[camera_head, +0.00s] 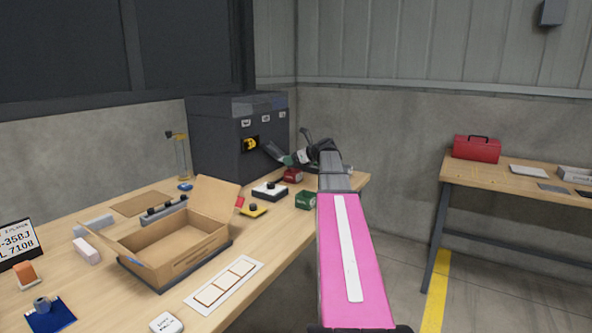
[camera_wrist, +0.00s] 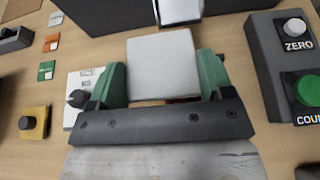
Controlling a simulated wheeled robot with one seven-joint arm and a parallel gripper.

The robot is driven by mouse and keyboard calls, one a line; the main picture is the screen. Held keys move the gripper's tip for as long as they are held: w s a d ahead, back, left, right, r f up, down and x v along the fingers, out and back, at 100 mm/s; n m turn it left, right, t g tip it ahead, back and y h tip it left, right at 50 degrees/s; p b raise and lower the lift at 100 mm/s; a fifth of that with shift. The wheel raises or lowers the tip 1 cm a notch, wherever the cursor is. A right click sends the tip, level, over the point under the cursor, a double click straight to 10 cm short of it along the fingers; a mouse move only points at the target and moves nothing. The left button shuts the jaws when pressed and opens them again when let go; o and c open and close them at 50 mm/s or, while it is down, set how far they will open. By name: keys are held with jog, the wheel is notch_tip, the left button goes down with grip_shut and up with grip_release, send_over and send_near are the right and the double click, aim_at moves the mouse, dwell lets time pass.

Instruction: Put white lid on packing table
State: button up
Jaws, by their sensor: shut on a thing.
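My gripper (camera_wrist: 161,80) has green fingers and is shut on a white lid (camera_wrist: 163,66), a pale square piece held between them in the wrist view. In the head view my gripper (camera_head: 296,157) is at the far end of the wooden table (camera_head: 283,238), close to the front of a dark cabinet. The lid is small and hard to make out there. The wrist view looks down on the wood, with the lid seemingly above it; I cannot tell the gap.
An open cardboard box (camera_head: 178,245) stands on the near table. A white block with a black knob (camera_head: 270,190), a yellow one (camera_head: 252,209) and the dark cabinet (camera_head: 230,135) are near my gripper. A control box (camera_wrist: 283,75) is at right in the wrist view. Another table (camera_head: 505,182) bears a red toolbox (camera_head: 476,149).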

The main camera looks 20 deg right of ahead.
jog(key=shift+w+d+f, duration=0.35)
jog(key=shift+d+f, duration=0.05)
jog(key=shift+d, duration=0.15)
jog(key=shift+w+d+f, duration=0.35)
jog(key=shift+d, duration=0.2)
jog(key=shift+f, duration=1.8)
jog(key=shift+f, duration=0.15)
jog(key=o, duration=0.9)
